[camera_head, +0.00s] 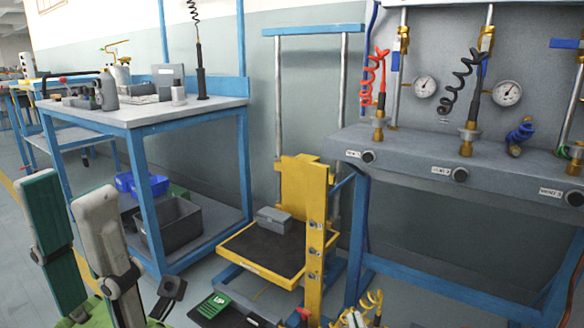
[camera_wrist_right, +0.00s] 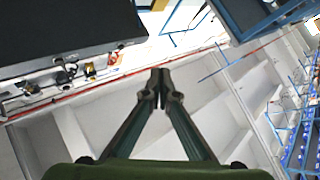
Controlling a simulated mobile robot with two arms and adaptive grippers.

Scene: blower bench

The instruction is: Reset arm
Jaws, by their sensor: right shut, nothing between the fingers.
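My left gripper (camera_head: 72,200) stands at the lower left of the head view, its two upright fingers apart with nothing seen between them. One finger looks green and the other pale grey; the green palm is cut off by the lower edge. It is in front of the blue-framed bench (camera_head: 150,112). My right gripper (camera_wrist_right: 160,85) shows in the right wrist view, its dark green fingers meeting at the tips with nothing held. I do not see it in the head view.
A yellow stand with a dark platform (camera_head: 262,252) carries a grey box (camera_head: 275,220). A grey panel bench (camera_head: 400,160) with gauges and coiled hoses is on the right. Grey (camera_head: 175,225) and blue (camera_head: 150,184) bins sit on the left bench's lower shelf.

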